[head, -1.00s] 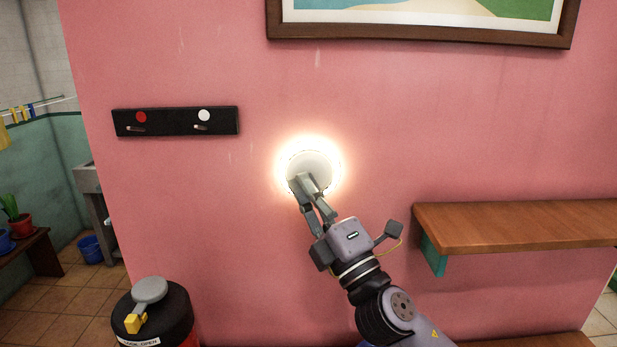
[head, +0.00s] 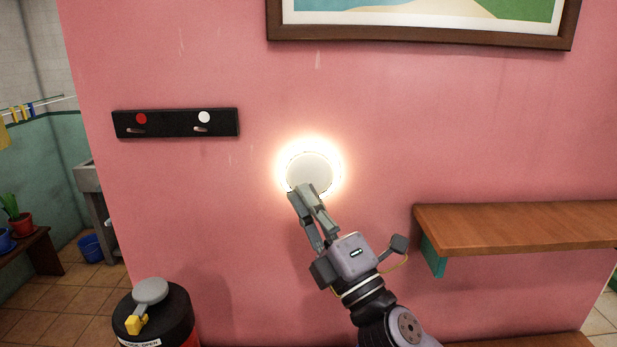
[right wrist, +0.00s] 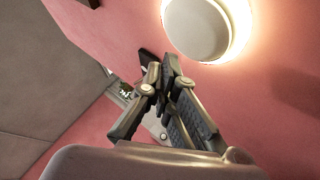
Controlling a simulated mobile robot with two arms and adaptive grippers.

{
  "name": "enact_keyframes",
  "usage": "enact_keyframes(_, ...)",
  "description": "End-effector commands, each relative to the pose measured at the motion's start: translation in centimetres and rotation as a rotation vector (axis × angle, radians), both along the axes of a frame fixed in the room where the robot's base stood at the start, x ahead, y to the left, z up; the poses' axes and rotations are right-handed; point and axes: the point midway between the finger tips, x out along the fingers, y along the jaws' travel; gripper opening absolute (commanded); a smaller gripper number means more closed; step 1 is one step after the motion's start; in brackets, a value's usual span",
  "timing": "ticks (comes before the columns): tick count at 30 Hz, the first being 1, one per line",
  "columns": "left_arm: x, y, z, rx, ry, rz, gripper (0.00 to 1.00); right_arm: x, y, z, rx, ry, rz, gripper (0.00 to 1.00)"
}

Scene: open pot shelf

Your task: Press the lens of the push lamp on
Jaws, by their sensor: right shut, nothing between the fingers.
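The push lamp is a round fixture on the pink wall, with a pale lens (head: 309,171) ringed by a bright warm glow. The lens also shows at the top of the right wrist view (right wrist: 197,27), lit along its edge. My right gripper (head: 302,190) is shut and empty. In the head view its fingertips overlap the lower edge of the lens. In the right wrist view the fingers (right wrist: 163,72) appear below the lens, with a gap between them and it. My left gripper is not in view.
A black hook rail (head: 175,122) with a red and a white dot is on the wall to the left. A wooden shelf (head: 520,226) juts out at the right. A framed picture (head: 420,37) hangs above. A black-topped canister (head: 160,310) stands at lower left.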

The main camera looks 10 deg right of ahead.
Motion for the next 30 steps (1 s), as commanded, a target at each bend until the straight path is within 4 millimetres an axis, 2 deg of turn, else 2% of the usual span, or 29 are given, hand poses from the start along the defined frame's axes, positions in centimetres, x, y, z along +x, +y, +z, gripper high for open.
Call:
enact_keyframes(13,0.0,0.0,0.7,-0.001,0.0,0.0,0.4,-4.2,0.9,0.1,0.0,-0.001,0.001,0.0)
enact_keyframes(30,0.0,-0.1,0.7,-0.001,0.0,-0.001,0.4,-4.5,0.9,0.0,0.0,0.0,0.0,0.0)
